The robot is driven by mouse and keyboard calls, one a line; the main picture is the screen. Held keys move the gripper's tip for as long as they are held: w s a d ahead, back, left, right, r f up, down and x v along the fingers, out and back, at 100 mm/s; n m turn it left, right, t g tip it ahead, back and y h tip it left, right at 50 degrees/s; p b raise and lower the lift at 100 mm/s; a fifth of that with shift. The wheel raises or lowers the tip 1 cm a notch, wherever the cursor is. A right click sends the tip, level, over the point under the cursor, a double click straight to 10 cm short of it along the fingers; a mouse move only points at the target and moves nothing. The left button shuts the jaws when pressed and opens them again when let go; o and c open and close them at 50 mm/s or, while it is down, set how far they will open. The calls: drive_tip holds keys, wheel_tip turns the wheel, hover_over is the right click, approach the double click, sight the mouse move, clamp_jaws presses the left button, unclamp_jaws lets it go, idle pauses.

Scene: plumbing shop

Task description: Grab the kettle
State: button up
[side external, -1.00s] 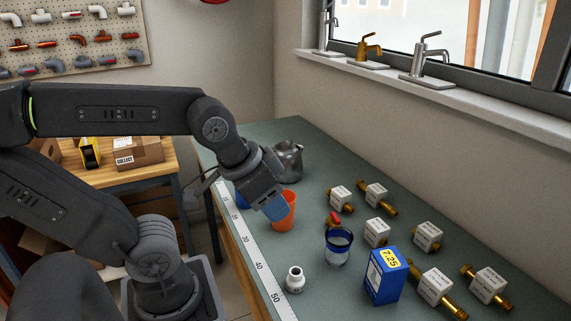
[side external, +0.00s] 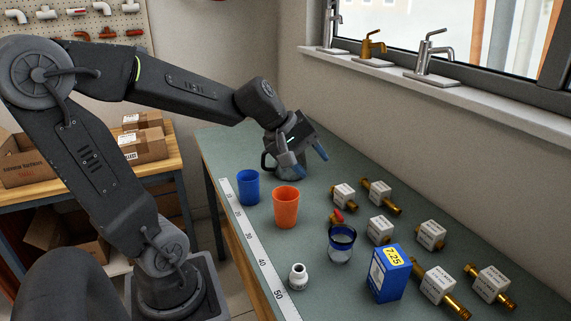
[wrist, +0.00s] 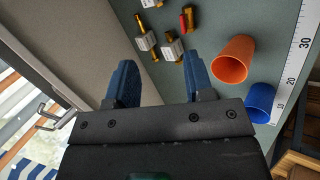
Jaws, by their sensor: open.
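The grey metal kettle (side external: 282,174) stands at the far end of the green bench in the side view. My gripper hides most of it; a curved handle-like part shows at its left. My gripper (side external: 311,163) is open, with its blue-tipped fingers in front of and above the kettle, angled down to the right. I cannot tell whether they touch it. In the wrist view the open fingers of my gripper (wrist: 160,65) have nothing between them, and the kettle is not seen there.
An orange cup (side external: 286,207) and a blue cup (side external: 248,187) stand nearer, left of centre. The wall and window sill (side external: 390,80) border the right.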

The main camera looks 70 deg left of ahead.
drive_tip(key=w+a+f+n+t+y, duration=0.1)
drive_tip(key=w+a+f+n+t, duration=0.15)
drive_tip(key=a+n, duration=0.8)
drive_tip(key=n+g+y, duration=0.2)
drive_tip(key=n+y, duration=0.3)
drive_tip(key=n, duration=1)
approach(263, 159)
drive_tip(key=shift+t, duration=0.25)
drive_tip(key=f, duration=0.1)
drive_tip(key=w+a+f, duration=0.1)
drive_tip(key=w+f, duration=0.1)
drive_tip(key=shift+a+f, duration=0.25)
drive_tip(key=shift+f, duration=0.15)
drive_tip(key=shift+x, duration=3.15)
drive_tip(key=shift+w+r, duration=0.2)
drive_tip(key=shift+c, duration=0.5)
clamp_jaws()
